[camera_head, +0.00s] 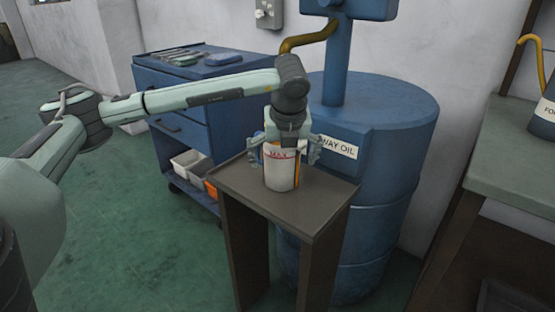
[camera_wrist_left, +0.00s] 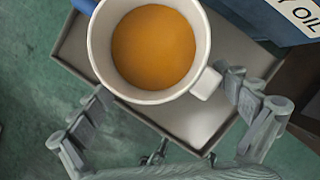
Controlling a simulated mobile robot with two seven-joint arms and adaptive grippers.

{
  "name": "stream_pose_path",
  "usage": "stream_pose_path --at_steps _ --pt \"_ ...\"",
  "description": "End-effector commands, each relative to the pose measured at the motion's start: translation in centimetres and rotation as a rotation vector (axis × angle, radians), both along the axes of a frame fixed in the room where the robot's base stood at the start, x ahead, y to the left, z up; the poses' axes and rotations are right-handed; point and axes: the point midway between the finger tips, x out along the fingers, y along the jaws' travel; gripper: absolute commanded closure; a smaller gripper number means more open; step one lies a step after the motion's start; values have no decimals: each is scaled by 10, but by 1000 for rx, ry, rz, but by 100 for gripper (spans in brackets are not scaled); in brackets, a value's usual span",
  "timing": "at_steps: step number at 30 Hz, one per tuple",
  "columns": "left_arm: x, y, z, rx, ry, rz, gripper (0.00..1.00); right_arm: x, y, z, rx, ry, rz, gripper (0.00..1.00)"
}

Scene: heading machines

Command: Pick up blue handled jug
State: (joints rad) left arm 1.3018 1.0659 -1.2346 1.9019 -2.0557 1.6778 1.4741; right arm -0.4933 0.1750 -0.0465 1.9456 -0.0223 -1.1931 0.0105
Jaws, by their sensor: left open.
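A white jug (camera_head: 281,172) with a red MAX mark stands upright on a small brown stand (camera_head: 240,187) in the head view. In the left wrist view the jug (camera_wrist_left: 205,40) is seen from above and holds amber liquid. A pale handle-like piece sticks out at its lower right; a blue patch shows past its left side, but I cannot tell if it belongs to the jug. My left gripper (camera_head: 284,148) is open above the jug, with its fingers spread on either side; the left wrist view shows both fingers (camera_wrist_left: 165,98) apart. My right gripper is not in view.
A blue WAY OIL drum (camera_head: 385,130) with a pump stands close behind the stand. A blue drawer cabinet (camera_head: 178,90) with tools on top is behind left. A bench (camera_head: 505,165) at right carries a dark container with a yellow spout. Green floor at left is clear.

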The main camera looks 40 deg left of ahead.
Motion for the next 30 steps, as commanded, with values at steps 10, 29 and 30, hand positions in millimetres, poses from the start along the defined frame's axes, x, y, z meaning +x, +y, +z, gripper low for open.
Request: stream_pose_path --at_steps 10,29,30 --pt "33 29 -6 2 1 0 0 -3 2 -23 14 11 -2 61" --pt "34 30 -11 0 0 1 43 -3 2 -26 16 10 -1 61" --pt "34 30 -11 0 0 1 48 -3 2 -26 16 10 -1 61"
